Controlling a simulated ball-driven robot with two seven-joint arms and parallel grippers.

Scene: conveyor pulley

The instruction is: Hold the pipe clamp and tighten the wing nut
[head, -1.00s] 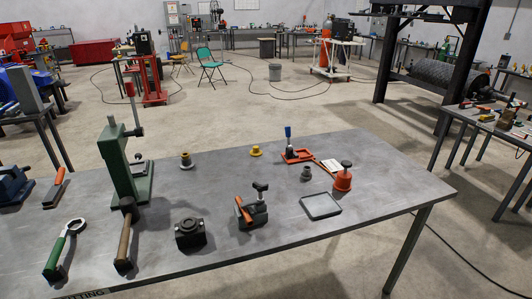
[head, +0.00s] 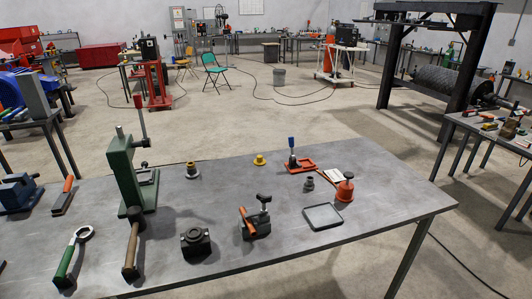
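A dark block-like clamp (head: 256,226) stands on the grey workbench, near the front and a little left of the picture's middle. It looks like the pipe clamp. A short orange bar (head: 246,221) leans at its left side. A black winged knob (head: 264,198) stands upright on top on a short stem and looks like the wing nut. How tight the knob is cannot be told from here. Neither of my grippers shows in the head view, and nothing touches the clamp.
The workbench (head: 330,245) also holds a green press (head: 124,172), a hammer (head: 132,250), a black block (head: 195,242), a shallow tray (head: 323,216) and an orange pot (head: 345,189). Bare bench top lies around the clamp. A roller stand (head: 445,78) is behind right.

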